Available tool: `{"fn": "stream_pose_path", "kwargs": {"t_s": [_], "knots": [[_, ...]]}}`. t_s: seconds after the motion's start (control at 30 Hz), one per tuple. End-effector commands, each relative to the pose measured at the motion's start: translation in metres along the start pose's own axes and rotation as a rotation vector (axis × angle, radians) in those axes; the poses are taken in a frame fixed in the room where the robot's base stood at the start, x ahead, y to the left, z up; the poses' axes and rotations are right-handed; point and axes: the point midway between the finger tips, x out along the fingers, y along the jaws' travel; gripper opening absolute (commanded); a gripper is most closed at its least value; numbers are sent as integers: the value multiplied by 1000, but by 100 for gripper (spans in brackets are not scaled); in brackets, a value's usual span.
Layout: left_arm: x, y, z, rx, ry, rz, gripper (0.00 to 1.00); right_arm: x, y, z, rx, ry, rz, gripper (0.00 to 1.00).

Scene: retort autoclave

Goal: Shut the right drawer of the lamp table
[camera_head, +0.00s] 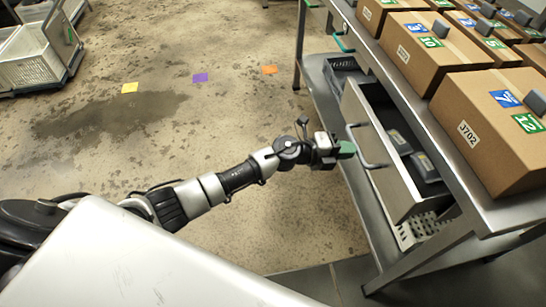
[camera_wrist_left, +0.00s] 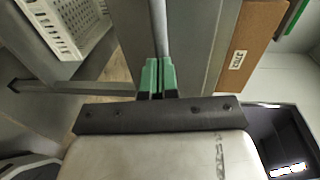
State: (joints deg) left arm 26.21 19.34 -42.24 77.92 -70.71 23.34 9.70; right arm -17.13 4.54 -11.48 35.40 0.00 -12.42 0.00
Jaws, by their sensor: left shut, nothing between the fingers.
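The lamp table (camera_head: 450,185) is a long metal bench on the right in the head view. Its right drawer (camera_head: 372,128) stands pulled out, with dark devices (camera_head: 425,167) inside and a grey bar handle (camera_head: 366,146) on its front. My left gripper (camera_head: 347,149) is shut and empty, with its green fingertips at the handle. In the left wrist view the shut fingertips (camera_wrist_left: 157,78) are at the end of the grey handle bar (camera_wrist_left: 158,28), in front of the drawer front (camera_wrist_left: 195,50). I cannot tell whether they touch. My right gripper is not in view.
Cardboard boxes (camera_head: 490,125) stand on the bench top. A white perforated basket (camera_head: 420,230) is on the lower shelf below the drawer. White crates (camera_head: 28,60) stand at the far left. The floor in front of the bench is open, with coloured markers (camera_head: 200,77).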

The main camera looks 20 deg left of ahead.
Motion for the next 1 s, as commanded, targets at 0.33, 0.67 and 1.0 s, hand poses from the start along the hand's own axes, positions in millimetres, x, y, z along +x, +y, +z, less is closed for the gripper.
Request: {"fn": "stream_pose_path", "kwargs": {"t_s": [0.33,0.67,1.0], "knots": [[77,-8,1,0,0,-2,0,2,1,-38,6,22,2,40],[105,-13,1,-1,0,0,0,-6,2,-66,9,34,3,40],[108,-15,1,-1,-1,-3,0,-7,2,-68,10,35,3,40]]}}
